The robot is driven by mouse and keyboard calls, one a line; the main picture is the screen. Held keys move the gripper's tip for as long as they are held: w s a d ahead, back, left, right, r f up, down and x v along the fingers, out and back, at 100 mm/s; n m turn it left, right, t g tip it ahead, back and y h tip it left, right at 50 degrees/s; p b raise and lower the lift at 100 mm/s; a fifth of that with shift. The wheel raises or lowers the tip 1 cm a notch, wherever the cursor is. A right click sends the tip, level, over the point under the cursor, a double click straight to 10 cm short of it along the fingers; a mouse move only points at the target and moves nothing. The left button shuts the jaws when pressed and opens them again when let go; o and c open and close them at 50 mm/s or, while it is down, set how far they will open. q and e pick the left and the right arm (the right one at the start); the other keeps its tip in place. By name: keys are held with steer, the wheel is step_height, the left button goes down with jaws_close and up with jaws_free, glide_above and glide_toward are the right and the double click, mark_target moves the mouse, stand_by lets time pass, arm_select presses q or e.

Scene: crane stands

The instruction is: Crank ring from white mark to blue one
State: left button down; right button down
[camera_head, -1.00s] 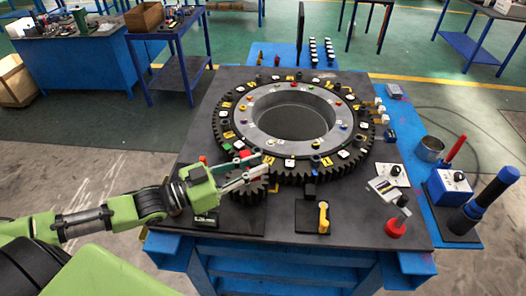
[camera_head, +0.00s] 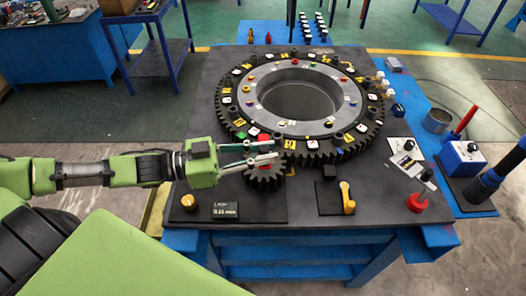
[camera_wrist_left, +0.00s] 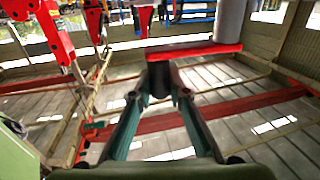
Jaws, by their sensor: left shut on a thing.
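The large toothed ring (camera_head: 278,128) lies flat on the black tabletop, with small coloured studs and tiles on it. White tiles and blue spots show among them. I cannot tell which are the white and blue marks. A small dark gear (camera_head: 265,179) sits at the ring's front left edge. My left gripper (camera_head: 277,149) is above this gear. In the left wrist view its two fingers (camera_wrist_left: 158,98) close on a dark upright crank handle (camera_wrist_left: 158,80) beneath a red bar (camera_wrist_left: 198,50). The gripper partly hides the crank in the head view. My right gripper is not in view.
A small display (camera_head: 225,210) stands front left on the tabletop. A yellow lever (camera_head: 347,197) is at the front, and a red-based knob (camera_head: 417,202) is to its right.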

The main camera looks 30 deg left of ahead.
arm_select(q)
steer(key=c, duration=1.9)
jaws_free()
steer(key=v, duration=1.2)
